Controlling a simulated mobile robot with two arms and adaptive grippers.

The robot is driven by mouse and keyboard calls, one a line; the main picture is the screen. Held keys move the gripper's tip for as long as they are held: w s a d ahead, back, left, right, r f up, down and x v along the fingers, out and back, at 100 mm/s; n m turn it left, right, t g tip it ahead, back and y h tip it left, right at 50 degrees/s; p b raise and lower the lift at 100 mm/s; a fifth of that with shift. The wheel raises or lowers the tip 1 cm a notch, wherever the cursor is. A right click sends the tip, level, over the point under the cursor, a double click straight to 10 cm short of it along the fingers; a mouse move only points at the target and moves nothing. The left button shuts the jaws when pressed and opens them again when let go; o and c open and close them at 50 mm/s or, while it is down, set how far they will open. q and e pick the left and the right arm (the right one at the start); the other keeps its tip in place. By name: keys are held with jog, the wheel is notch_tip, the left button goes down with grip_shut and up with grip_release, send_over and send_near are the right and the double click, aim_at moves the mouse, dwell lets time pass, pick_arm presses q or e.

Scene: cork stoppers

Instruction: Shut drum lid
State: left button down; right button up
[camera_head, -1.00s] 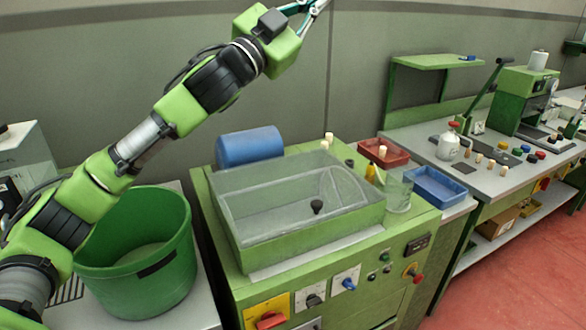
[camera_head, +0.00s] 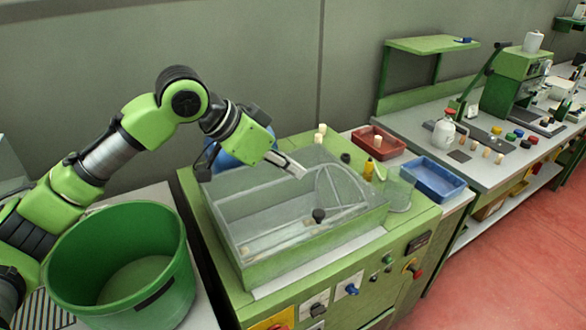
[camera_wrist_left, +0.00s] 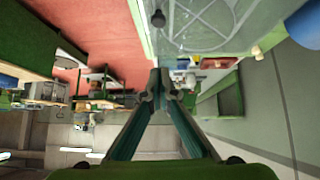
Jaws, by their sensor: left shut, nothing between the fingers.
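The drum machine is a green box (camera_head: 322,253) with a clear lid (camera_head: 262,192) over its top, apparently lying flat. A dark knob (camera_head: 318,215) stands near the lid's front edge. Through the clear panel I see a pale interior with a rounded, spoked shape at its right. My left gripper (camera_head: 299,172) is shut and empty, its fingertips above the rear middle of the lid, behind the knob; whether they touch it I cannot tell. My right gripper is out of view.
A green bucket (camera_head: 183,288) stands left of the machine. A blue cylinder (camera_head: 228,160) is behind it, partly hidden by my left arm. A clear beaker (camera_head: 400,188), red tray (camera_head: 379,144) and blue tray (camera_head: 460,184) are at the right. Cork stoppers stand at the rear edge.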

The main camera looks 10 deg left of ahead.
pick_arm(q)
jog(key=p+x, duration=0.1)
jog(key=x, duration=0.2)
jog(key=p+x, duration=0.1)
jog(key=x, duration=0.2)
jog(key=a+f+p+x, duration=0.1)
jog(key=x, duration=0.2)
jog(key=shift+s+d+f, duration=0.2)
jog(key=shift+s+a+f, duration=0.1)
jog(key=shift+f, duration=0.75)
jog(key=shift+f, duration=0.1)
